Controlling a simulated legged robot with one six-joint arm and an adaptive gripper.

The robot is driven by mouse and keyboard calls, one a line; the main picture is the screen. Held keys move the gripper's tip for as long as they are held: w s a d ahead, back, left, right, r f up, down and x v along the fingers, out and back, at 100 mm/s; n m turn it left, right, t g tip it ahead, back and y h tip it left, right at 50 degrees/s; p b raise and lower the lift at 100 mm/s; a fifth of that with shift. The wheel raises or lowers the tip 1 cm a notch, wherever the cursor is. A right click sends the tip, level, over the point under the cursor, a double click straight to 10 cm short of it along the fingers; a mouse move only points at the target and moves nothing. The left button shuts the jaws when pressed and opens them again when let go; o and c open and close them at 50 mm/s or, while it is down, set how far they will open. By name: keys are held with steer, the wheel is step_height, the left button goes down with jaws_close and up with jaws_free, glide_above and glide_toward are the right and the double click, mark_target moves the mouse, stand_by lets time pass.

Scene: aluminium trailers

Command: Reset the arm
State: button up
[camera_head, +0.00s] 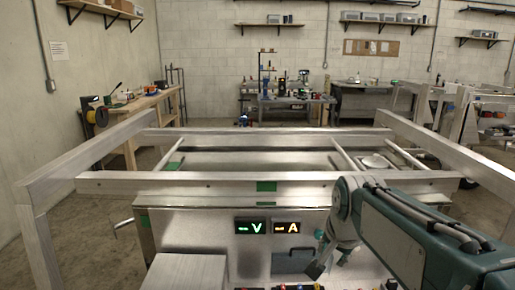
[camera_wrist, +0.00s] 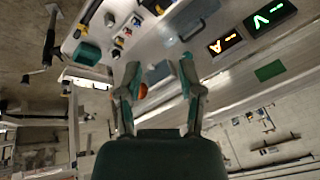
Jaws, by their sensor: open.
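My arm comes in from the lower right of the head view, with my gripper (camera_head: 322,262) hanging low in front of the metal panel (camera_head: 190,232). In the wrist view my gripper (camera_wrist: 160,70) has its two fingers spread apart. No held object is clear between them. A small orange round part (camera_wrist: 142,90) shows by the left finger; I cannot tell what it belongs to.
The panel carries a lit V display (camera_head: 251,227) and an A display (camera_head: 287,227). Small coloured controls (camera_wrist: 122,36) lie close to my gripper. An aluminium trailer frame (camera_head: 260,182) stands behind the panel. A wooden bench (camera_head: 140,108) is at the left.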

steer(key=s+f+n, duration=0.2)
steer(key=s+n, duration=0.2)
steer(key=s, duration=0.5)
steer(key=s+f+n+t, duration=0.1)
steer(key=s+n, duration=0.3)
steer(key=s, duration=0.4)
steer(key=shift+s+f, duration=0.4)
steer(key=shift+f, duration=0.15)
